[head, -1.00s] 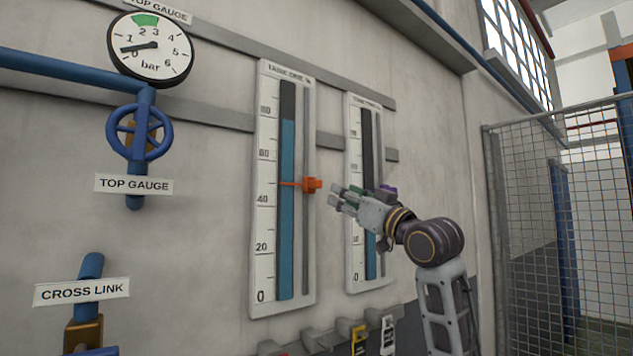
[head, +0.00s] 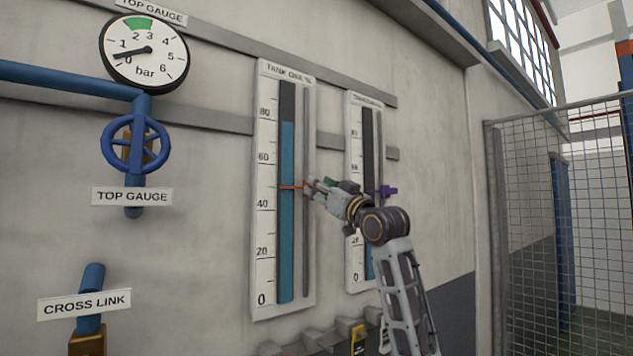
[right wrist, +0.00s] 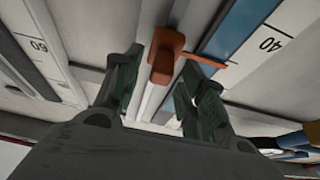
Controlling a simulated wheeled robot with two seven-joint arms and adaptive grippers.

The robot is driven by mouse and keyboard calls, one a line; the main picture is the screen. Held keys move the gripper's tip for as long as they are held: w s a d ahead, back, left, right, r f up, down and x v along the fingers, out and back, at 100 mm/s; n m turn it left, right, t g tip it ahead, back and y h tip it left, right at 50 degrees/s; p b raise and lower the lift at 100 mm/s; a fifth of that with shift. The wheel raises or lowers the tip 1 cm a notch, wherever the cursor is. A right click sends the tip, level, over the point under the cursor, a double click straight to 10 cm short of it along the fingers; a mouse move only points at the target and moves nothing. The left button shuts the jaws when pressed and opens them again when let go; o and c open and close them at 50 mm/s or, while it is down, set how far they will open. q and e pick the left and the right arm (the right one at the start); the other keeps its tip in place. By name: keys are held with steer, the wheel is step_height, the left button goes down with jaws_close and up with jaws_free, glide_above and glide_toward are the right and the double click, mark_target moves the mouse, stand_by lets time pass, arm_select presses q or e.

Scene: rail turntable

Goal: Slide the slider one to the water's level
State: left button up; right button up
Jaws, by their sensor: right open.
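The tank one gauge (head: 265,225) is a tall white scale on the wall with a blue water column (head: 287,240). The water's top stands between 60 and 80, nearer 80. The orange slider one pointer (head: 291,187) crosses the column between 40 and 60, well below the water's top. My right gripper (head: 312,188) is at the slider's knob and mostly hides it in the head view. In the right wrist view, the orange knob (right wrist: 164,58) shows between the open fingers (right wrist: 160,78); contact cannot be told. My left gripper is out of view.
A second gauge (head: 355,270) with a purple slider (head: 388,191) stands just right, partly behind my right arm. A dial gauge (head: 144,53), a blue valve wheel (head: 136,145) and pipes are at the left. A mesh fence (head: 570,220) stands at the right.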

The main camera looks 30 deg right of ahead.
steer(key=shift+p+x, duration=0.3)
steer(key=shift+x, duration=0.8)
jaws_close()
